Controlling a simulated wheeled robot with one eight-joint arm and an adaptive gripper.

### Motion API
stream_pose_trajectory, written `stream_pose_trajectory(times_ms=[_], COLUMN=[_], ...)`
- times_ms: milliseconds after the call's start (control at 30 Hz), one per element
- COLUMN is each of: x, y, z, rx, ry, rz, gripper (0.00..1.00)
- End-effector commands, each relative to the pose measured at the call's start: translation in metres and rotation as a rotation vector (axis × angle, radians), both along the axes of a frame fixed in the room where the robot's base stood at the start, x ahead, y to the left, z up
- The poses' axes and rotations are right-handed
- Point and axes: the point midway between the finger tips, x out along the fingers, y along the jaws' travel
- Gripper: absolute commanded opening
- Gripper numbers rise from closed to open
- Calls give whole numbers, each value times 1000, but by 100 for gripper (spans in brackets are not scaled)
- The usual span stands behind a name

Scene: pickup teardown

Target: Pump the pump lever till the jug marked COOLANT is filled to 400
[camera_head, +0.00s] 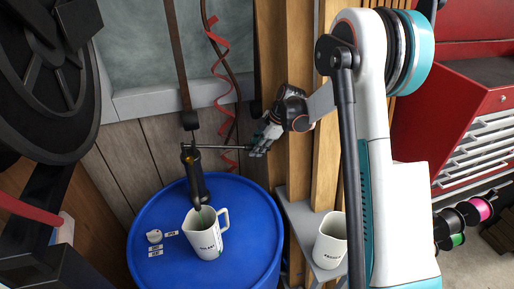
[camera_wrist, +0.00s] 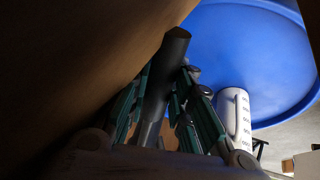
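A white jug (camera_head: 205,233) with a handle and dark lettering stands upright on the blue drum, under the spout of the black pump (camera_head: 194,175). Its lettering is too small to read surely, and its liquid level is not visible. The pump lever (camera_head: 215,147) runs roughly level from the pump to the right. My gripper (camera_head: 262,142) is at its right end. In the wrist view, the gripper's fingers (camera_wrist: 165,95) lie on both sides of the lever's dark grip (camera_wrist: 174,46) and appear closed on it. A white jug with scale marks (camera_wrist: 235,115) shows there too.
The blue drum (camera_head: 150,215) bears small tags and a cap (camera_head: 154,236). A second lettered white jug (camera_head: 331,240) stands on a grey shelf (camera_head: 297,212) to the right. Wooden posts (camera_head: 298,60) rise close behind my gripper.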

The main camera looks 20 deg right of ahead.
Motion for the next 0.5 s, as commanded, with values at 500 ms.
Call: stream_pose_trajectory(times_ms=[500], x=[-1], y=[-2], z=[5], rx=[-1], ry=[0], rz=[-1], gripper=[41])
